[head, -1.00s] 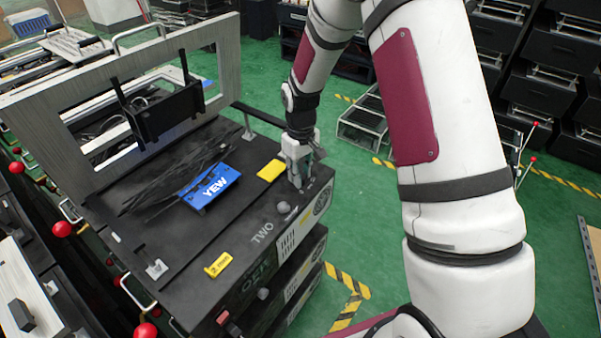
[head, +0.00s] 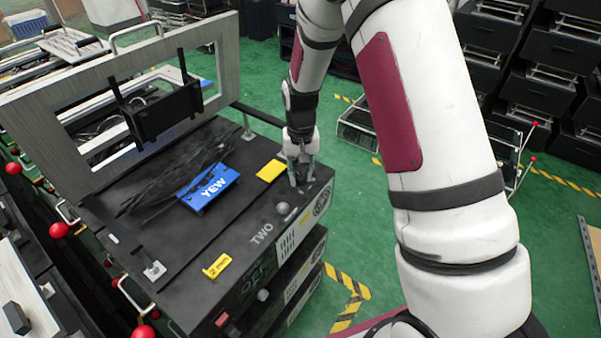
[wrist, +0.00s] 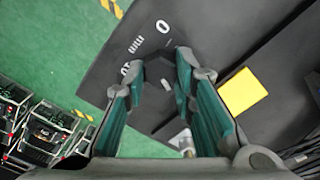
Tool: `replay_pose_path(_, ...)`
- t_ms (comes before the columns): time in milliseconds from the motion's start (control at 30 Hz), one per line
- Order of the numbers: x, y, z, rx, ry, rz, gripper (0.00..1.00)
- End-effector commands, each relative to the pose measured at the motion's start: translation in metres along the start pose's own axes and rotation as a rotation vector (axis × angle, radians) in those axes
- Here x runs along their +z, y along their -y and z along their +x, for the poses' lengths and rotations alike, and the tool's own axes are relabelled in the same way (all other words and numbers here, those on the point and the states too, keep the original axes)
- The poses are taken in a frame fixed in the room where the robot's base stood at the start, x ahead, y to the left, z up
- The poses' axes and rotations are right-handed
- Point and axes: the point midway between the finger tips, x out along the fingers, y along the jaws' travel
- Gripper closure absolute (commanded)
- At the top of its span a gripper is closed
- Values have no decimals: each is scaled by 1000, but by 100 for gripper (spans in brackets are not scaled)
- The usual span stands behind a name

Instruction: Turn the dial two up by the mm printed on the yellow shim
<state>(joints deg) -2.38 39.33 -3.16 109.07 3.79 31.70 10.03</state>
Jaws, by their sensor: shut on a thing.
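A yellow shim (head: 216,266) printed "2 mm" lies on the black panel top near its front left. My gripper (head: 298,183) points down at the panel's right end, beyond that knob. In the wrist view my gripper (wrist: 158,72) has its fingers apart on either side of a dark knob-like part, and is shut on it. The fingers hide much of this part, and I cannot read its setting.
A plain yellow block (head: 271,171) lies close left of my gripper; it also shows in the wrist view (wrist: 242,92). A blue tag reading YEW (head: 209,188) lies by dark cables. A grey frame (head: 225,60) stands behind.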

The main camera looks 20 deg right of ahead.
Motion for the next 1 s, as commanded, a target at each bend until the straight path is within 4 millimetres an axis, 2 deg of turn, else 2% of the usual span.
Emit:
replay_pose_path(433,0,0,0,0,1,13,100)
replay_pose_path(467,0,0,0,0,1,13,73)
replay_pose_path(533,0,0,0,0,1,12,57)
replay_pose_path(867,0,0,-1,0,0,12,55)
replay_pose_path(1000,-1,0,-12,-1,-2,12,55)
